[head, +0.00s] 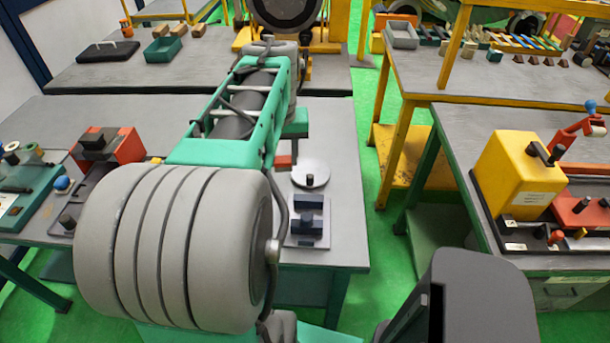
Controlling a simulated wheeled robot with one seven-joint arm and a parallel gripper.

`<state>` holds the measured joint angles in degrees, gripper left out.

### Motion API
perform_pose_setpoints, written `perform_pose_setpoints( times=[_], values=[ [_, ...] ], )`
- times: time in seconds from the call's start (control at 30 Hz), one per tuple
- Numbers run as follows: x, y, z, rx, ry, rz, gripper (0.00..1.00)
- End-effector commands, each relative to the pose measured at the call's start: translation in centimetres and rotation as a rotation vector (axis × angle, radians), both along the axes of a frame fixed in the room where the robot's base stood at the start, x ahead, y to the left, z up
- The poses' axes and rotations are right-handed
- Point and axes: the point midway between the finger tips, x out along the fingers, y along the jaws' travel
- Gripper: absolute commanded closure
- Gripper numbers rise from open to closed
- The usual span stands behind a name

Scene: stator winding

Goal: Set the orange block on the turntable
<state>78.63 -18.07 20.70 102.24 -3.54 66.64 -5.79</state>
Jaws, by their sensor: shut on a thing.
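The turntable (312,167) is a pale grey round disc with a small black knob, on the grey bench right of my arm. My gripper (293,142) is mostly hidden behind my arm; only part of its green body shows, just above and left of the turntable. A small orange-red piece (283,162), which looks like the orange block, shows below it, beside the disc's left edge. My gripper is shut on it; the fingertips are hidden. I cannot tell whether the block touches the bench.
A grey plate with dark blocks (307,222) lies in front of the turntable. A red-orange device (120,146) and a green tray (25,200) are at left. A yellow machine (518,172) stands on the right bench. A green-floored aisle separates the benches.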

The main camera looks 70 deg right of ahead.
Motion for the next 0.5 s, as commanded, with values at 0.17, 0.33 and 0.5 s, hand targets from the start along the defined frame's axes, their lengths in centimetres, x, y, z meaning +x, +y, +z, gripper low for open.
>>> perform_pose_setpoints(
  times=[0.17,0.33,0.5],
  values=[
    [-5.4,-1.0,-0.3,-0.001,0.0,-0.122,1.0],
    [-5.6,-3.2,-1.0,0.004,0.001,-0.137,1.0],
    [-4.4,-7.9,-3.1,0.006,0.002,-0.136,1.0]
  ],
)
